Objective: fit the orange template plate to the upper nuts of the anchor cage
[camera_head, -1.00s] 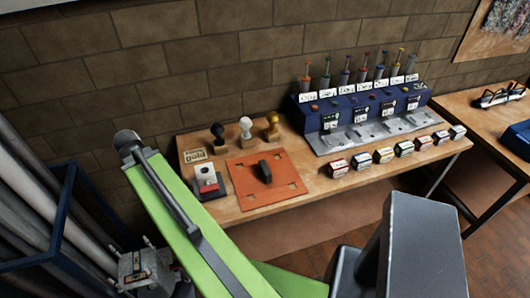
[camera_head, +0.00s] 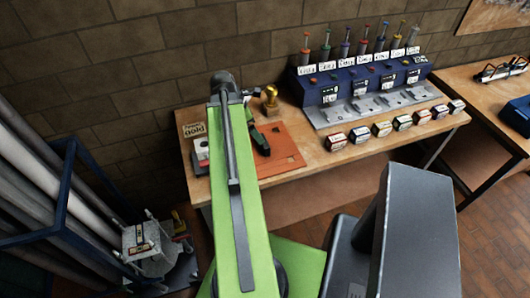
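The orange template plate (camera_head: 286,150) lies flat on the wooden bench, its left part hidden behind my green arm. A black block-like handle (camera_head: 262,144) stands on it, close beside the arm in the picture. My arm reaches forward over the bench's left end, its far joint in front of the wall. I cannot make out an anchor cage with upper nuts for certain. A grey metal block with small posts (camera_head: 150,248) stands at the lower left.
A blue rack (camera_head: 68,190) with long grey pipes stands at the left. A second table (camera_head: 480,95) is at the right.

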